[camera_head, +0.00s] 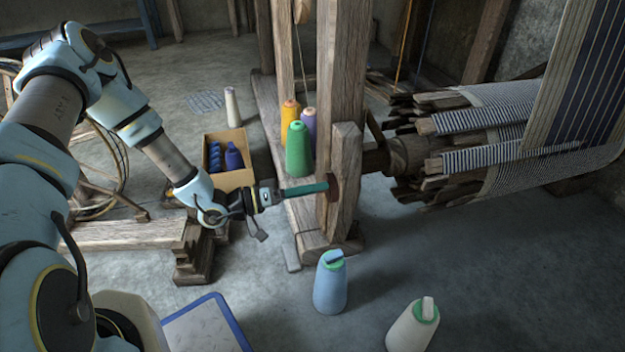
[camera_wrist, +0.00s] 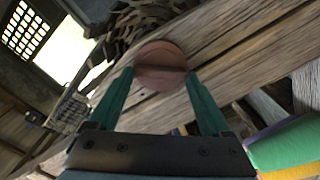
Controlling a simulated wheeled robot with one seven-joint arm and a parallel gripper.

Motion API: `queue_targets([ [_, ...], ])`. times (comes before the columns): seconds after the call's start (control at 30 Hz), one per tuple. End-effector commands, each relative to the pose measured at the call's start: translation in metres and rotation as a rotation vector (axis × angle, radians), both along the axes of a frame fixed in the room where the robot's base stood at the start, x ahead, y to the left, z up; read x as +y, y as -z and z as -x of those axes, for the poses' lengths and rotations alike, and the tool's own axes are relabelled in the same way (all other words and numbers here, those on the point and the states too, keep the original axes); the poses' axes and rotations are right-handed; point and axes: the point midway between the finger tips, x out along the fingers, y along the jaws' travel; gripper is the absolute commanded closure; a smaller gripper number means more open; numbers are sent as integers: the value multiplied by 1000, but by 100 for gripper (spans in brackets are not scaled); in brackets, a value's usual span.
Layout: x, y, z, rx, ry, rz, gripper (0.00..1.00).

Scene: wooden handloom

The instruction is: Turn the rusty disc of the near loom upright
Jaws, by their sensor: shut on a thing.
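The rusty disc (camera_wrist: 160,62) is a reddish-brown round piece on the side of the loom's wooden upright post (camera_head: 343,180). In the head view the disc (camera_head: 334,188) shows edge-on at the tips of my gripper (camera_head: 328,187). My gripper comes from the left with long green fingers, level with the disc. In the wrist view the green fingers of my gripper (camera_wrist: 160,75) reach to both sides of the disc and hold it. A dark ridge or line crosses the disc between the fingertips. The exact contact on the disc is partly hidden.
Yellow, green (camera_head: 299,150) and purple cones stand on the loom's base beam, close behind my gripper. A cardboard box (camera_head: 232,180) with blue spools sits to the left. A blue cone (camera_head: 330,283) and a white cone (camera_head: 412,327) stand on the floor in front.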

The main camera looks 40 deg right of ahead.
Motion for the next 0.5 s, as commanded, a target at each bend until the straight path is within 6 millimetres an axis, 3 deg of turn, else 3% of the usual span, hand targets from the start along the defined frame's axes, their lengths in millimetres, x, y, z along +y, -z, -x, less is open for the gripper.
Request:
queue_targets([
  [0.5, 0, 0, -1, 436, 0, -172, 73],
])
